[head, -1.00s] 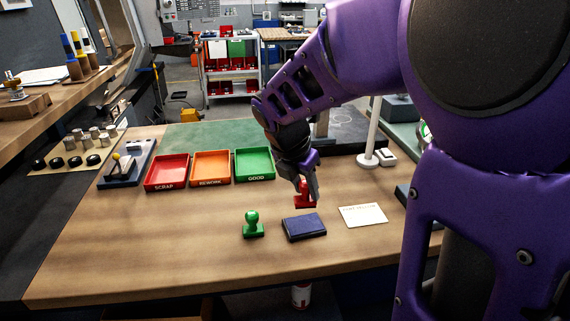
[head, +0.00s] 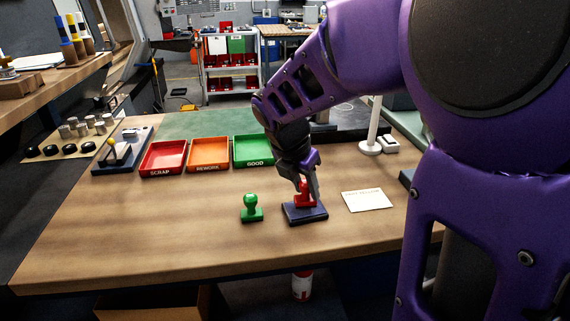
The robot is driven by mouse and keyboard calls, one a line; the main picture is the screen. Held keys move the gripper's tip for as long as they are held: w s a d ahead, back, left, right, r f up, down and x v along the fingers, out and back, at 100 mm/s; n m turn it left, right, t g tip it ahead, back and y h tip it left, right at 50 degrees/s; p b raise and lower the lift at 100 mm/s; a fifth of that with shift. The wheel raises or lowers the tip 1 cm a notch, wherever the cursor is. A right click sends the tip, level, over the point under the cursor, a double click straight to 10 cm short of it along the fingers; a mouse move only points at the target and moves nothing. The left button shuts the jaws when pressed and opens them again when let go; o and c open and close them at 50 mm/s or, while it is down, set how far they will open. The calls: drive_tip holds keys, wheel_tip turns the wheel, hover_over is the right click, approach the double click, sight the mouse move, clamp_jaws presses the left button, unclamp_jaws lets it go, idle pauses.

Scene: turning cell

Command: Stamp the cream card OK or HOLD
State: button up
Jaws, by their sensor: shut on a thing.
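My gripper (head: 306,190) is shut on the red stamp (head: 303,196). The stamp is upright over the dark blue ink pad (head: 306,215), and its base appears to rest on the pad. The fingers hide part of the stamp's handle. The green stamp (head: 251,209) stands upright on the table to the left of the pad. The cream card (head: 367,201) lies flat to the right of the pad. It has a faint printed line along its top edge, too small to read here.
Red (head: 163,159), orange (head: 208,154) and green (head: 253,151) trays, labelled SCRAP, REWORK and GOOD, stand behind. A white post (head: 372,130) rises behind the card. A dark fixture (head: 122,152) stands at the left. The front of the wooden table (head: 160,235) is clear.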

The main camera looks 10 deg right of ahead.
drive_tip(key=shift+f, duration=0.65)
idle(2.2)
wheel_tip(320, 180, up, 7)
drive_tip(key=p, duration=0.8)
drive_tip(key=shift+r, duration=0.15)
